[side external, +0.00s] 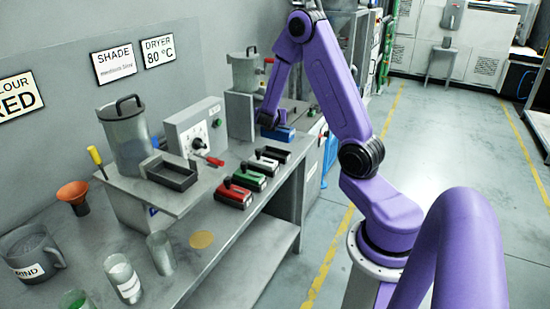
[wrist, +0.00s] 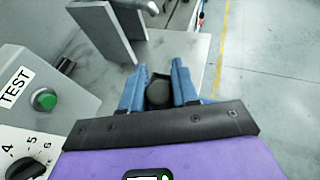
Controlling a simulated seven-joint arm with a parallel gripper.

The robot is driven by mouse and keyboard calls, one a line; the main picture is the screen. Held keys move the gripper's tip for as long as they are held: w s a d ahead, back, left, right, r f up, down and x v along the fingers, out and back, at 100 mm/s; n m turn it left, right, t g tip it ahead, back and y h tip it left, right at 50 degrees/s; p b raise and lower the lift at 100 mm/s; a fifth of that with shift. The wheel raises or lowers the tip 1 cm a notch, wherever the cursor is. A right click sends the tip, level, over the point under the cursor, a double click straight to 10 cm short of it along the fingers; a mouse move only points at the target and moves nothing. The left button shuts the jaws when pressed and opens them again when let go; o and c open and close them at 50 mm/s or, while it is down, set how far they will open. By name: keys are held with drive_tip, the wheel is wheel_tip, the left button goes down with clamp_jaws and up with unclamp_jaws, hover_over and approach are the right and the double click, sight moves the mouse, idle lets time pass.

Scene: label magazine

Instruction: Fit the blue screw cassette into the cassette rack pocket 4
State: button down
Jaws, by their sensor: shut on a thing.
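The blue screw cassette (side external: 278,132) is at the far end of the bench in the side view, under my gripper (side external: 270,119). My gripper is shut on it; in the wrist view a dark round knob sits between the two blue fingers of my gripper (wrist: 158,88). Most of the cassette's body is hidden in the wrist view. A row on the bench's front edge holds a red cassette (side external: 234,195), a green cassette (side external: 249,180), a white cassette (side external: 263,166) and a dark pocket or cassette (side external: 275,154), too small to tell. The blue cassette is just beyond this row.
A grey control box (side external: 193,125) stands behind the row; a panel with a green button (wrist: 43,99) is left in the wrist view. A grey upright bracket (wrist: 105,32) stands ahead there. A dark tray (side external: 172,172) and a canister (side external: 128,138) stand nearer. The aisle right is clear.

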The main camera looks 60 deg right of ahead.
drive_tip(key=s+d+f, duration=0.3)
drive_tip(key=shift+w+d+f, duration=1.6)
drive_tip(key=shift+w+f, duration=0.15)
drive_tip(key=shift+f, duration=0.5)
drive_tip(key=shift+w+d+f, duration=1.6)
drive_tip(key=shift+w+f, duration=0.15)
drive_tip(key=shift+f, duration=0.5)
drive_tip(key=shift+w+d+f, duration=1.6)
drive_tip(key=shift+w+f, duration=0.15)
drive_tip(key=shift+f, duration=0.5)
drive_tip(key=shift+f, duration=0.15)
drive_tip(key=c, duration=0.8)
unclamp_jaws()
drive_tip(key=shift+c, duration=0.2)
